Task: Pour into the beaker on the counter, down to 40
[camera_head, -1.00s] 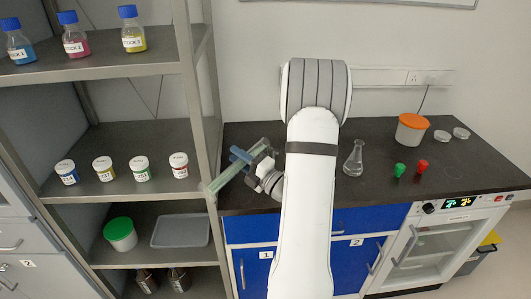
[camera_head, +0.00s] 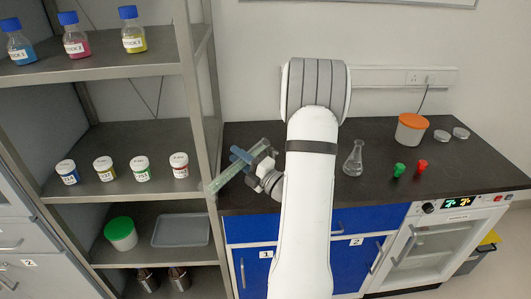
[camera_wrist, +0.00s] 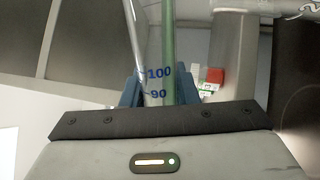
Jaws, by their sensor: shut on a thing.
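My gripper (camera_head: 243,160) is shut on a clear, green-tinted graduated cylinder (camera_head: 224,178), which it holds tilted at the left end of the counter, close to the shelf post. In the wrist view the cylinder (camera_wrist: 158,62) stands between the blue fingers of my gripper (camera_wrist: 160,92), with blue marks 100 and 90 showing. I cannot make out a liquid level. I see no beaker on the counter (camera_head: 455,180); my arm covers part of it.
A conical flask (camera_head: 353,160) stands right of my arm. Green (camera_head: 399,170) and red (camera_head: 422,167) stoppers and an orange-lidded tub (camera_head: 411,130) are further right. The shelf (camera_head: 135,205) with several jars is at left, its post close to the cylinder.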

